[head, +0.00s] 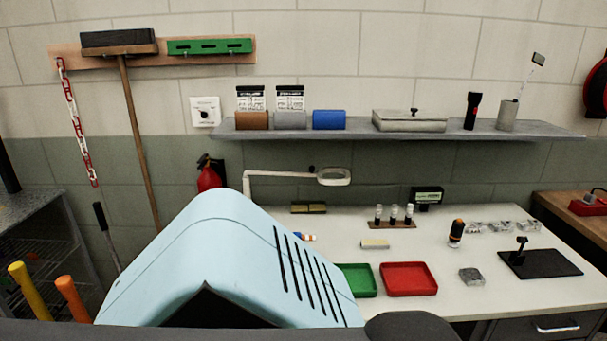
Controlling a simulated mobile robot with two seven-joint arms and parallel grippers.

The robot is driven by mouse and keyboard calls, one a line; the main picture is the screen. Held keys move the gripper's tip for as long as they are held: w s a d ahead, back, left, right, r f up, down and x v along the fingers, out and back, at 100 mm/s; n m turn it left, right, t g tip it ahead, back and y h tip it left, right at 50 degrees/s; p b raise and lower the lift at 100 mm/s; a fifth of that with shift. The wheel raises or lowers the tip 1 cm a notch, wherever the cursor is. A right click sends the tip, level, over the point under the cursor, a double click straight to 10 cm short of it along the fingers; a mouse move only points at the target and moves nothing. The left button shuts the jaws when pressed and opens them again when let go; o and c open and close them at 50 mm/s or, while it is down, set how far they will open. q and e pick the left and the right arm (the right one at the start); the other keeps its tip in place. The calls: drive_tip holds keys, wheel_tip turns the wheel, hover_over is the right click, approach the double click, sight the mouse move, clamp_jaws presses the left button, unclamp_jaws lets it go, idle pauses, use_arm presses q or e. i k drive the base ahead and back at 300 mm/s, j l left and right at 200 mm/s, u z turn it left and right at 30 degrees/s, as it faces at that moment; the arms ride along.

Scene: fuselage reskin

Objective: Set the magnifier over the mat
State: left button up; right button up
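The magnifier (333,177) is a round pale head on a white jointed arm (275,174) at the back left of the white worktable. The head hangs over the table's back edge area, well to the left of the mat. A flat black mat or plate (550,264) lies at the table's right side, with a small dark upright thing (519,250) at its left part. I cannot tell for sure that this plate is the mat. Neither of my grippers is in view. The foot of the magnifier's arm is hidden.
Green (358,281) and red (409,279) trays lie at the table's front. A vial rack (394,217), an orange-topped black item (456,232) and a grey block (472,276) stand around the table (340,226). A shelf (400,131) hangs above. The table's left front is hidden.

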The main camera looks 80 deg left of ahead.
sight(325, 181)
drive_tip(key=u, duration=2.4)
